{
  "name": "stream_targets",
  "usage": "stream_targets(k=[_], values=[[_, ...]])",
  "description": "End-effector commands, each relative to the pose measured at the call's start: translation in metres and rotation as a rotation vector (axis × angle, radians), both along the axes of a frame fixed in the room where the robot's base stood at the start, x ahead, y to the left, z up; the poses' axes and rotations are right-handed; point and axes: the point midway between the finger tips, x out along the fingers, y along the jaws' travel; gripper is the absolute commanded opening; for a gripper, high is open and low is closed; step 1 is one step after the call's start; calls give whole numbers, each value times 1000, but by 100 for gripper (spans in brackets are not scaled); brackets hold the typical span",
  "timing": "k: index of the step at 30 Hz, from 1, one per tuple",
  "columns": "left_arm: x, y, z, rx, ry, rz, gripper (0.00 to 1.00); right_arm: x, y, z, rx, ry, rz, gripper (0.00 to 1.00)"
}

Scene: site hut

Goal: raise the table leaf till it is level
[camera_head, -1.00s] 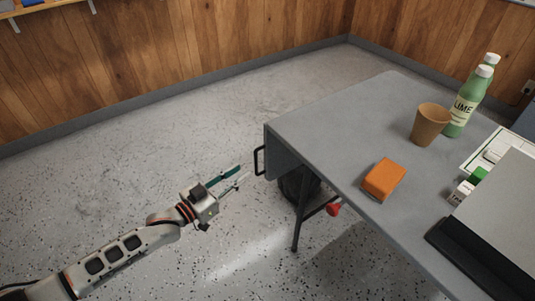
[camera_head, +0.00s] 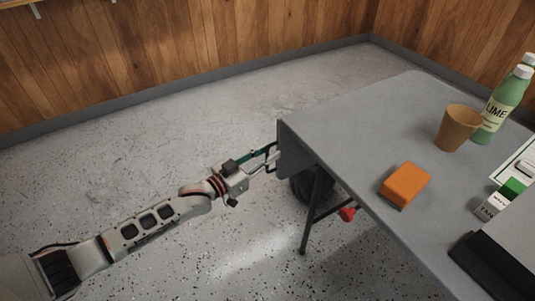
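The grey table (camera_head: 370,130) stands at the right. Its leaf (camera_head: 293,153) hangs down from the left edge, seen at a steep angle. A dark loop handle (camera_head: 271,157) sticks out from the leaf's outer face. My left gripper (camera_head: 268,158) comes in from the left and its fingertips are at the handle. One finger lies on the far side and one on the near side. A gap shows between them, and I cannot tell whether they touch the handle. My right gripper is out of view.
On the table are an orange block (camera_head: 405,184), a brown cup (camera_head: 457,128), green bottles (camera_head: 502,104), small boxes (camera_head: 499,201) and a black-edged case (camera_head: 488,263). A red knob (camera_head: 347,214) sits on the under-table frame near a dark bin (camera_head: 305,186). The floor at left is clear.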

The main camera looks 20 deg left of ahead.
Motion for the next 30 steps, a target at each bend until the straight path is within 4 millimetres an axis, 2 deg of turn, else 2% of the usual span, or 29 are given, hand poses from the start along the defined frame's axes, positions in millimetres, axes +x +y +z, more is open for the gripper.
stream_targets(k=[3, 4, 6, 20, 30], values=[[0, 0, 0, 0, 0, 0, 24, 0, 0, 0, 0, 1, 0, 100], [0, 0, 0, 0, 0, 0, 18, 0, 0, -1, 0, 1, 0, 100], [0, 0, 1, 0, 0, 0, 0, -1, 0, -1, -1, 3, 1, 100], [3, 5, 0, 35, -26, 1, 0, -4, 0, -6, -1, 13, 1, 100], [19, 27, 5, 218, -166, 2, 0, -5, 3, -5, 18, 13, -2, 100]])
